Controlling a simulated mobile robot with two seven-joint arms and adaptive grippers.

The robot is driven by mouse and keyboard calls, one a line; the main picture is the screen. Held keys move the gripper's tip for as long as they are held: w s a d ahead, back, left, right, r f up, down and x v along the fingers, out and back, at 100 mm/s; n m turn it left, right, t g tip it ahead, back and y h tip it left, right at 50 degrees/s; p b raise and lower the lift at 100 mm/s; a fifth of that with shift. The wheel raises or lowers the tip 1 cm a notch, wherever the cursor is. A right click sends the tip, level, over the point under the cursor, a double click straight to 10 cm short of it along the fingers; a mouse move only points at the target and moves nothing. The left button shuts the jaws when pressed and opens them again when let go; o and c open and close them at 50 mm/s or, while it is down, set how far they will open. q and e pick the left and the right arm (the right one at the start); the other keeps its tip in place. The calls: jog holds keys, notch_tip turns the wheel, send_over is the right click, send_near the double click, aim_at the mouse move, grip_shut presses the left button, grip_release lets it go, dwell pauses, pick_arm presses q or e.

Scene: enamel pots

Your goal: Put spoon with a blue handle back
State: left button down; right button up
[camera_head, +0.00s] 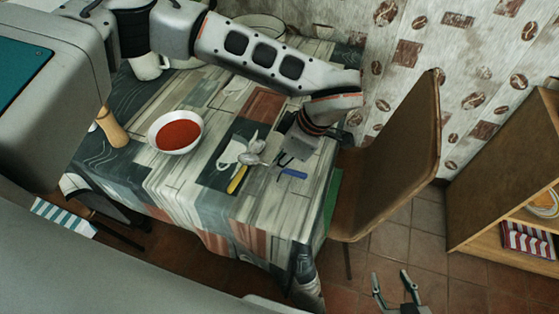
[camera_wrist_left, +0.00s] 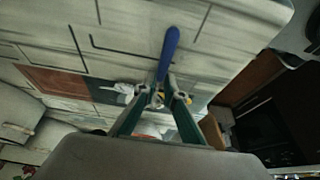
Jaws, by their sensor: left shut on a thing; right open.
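The spoon with a blue handle (camera_head: 293,173) is at the right part of the table, its handle pointing right in the head view. In the left wrist view its blue handle (camera_wrist_left: 168,52) sticks out beyond the fingers. My left gripper (camera_head: 284,160) is shut on this spoon, low over the tabletop; it also shows in the left wrist view (camera_wrist_left: 158,98). I cannot tell whether the spoon touches the cloth. A spoon with a yellow handle (camera_head: 237,180) lies just to the left. My right gripper (camera_head: 397,287) is open and empty, over the floor at the bottom right.
A white bowl of red soup (camera_head: 178,132) stands left on the table (camera_head: 215,208). A wooden-handled item (camera_head: 113,128) and a white mug (camera_head: 148,66) are further left. A brown chair (camera_head: 398,160) stands close at the right. A wooden shelf (camera_head: 500,190) is far right.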

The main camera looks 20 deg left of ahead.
jog(key=shift+s, duration=0.15)
pick_arm(q)
jog(key=shift+f, duration=0.3)
pick_arm(e)
jog(key=shift+s+f, duration=0.15)
jog(key=shift+f, duration=0.1)
pick_arm(q)
jog(key=shift+f, duration=0.1)
jog(key=c, duration=2.1)
grip_release()
